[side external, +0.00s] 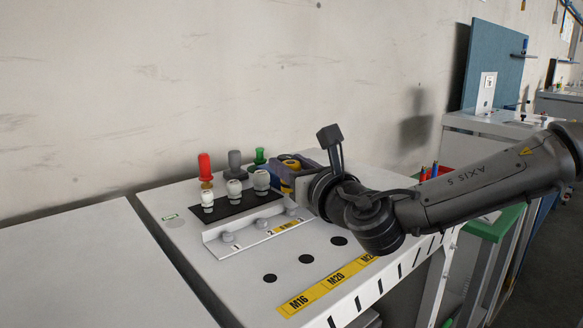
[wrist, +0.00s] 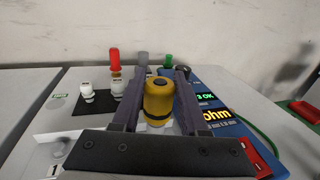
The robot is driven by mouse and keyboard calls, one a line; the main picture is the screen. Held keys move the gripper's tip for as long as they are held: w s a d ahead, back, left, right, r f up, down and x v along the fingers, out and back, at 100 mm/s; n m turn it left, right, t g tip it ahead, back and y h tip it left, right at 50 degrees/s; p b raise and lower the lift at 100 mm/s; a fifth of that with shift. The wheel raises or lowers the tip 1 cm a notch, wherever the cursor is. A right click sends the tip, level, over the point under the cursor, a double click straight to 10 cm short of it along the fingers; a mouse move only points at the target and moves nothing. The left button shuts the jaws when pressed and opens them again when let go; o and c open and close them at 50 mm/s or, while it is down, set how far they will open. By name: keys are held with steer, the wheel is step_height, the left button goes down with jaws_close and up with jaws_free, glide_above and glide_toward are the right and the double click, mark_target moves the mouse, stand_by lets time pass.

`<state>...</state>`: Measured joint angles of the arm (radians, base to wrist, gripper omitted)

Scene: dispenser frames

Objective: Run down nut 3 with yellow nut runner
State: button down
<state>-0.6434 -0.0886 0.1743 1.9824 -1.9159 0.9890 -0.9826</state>
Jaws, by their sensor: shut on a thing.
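My gripper (wrist: 159,76) is shut on the yellow nut runner (wrist: 159,103), which stands upright between the two dark fingers with a black band near its lower end. In the side external view the yellow nut runner (side external: 291,163) shows only in part, behind my gripper (side external: 298,172). A white bracket (side external: 222,249) in front carries grey round nuts (side external: 262,224) in a row, with marks 1 and 2 readable. The nut at the right end (side external: 291,209) is close to my wrist; its number is not readable.
A red runner (side external: 205,168), a grey one (side external: 235,162) and a green one (side external: 259,157) stand at the back. White pieces stand on a black mat (side external: 236,206). A blue meter (wrist: 222,128) sits right of my gripper. Dark holes (side external: 306,258) lie near the M16 label strip.

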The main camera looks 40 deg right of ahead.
steer(key=shift+r, duration=2.65)
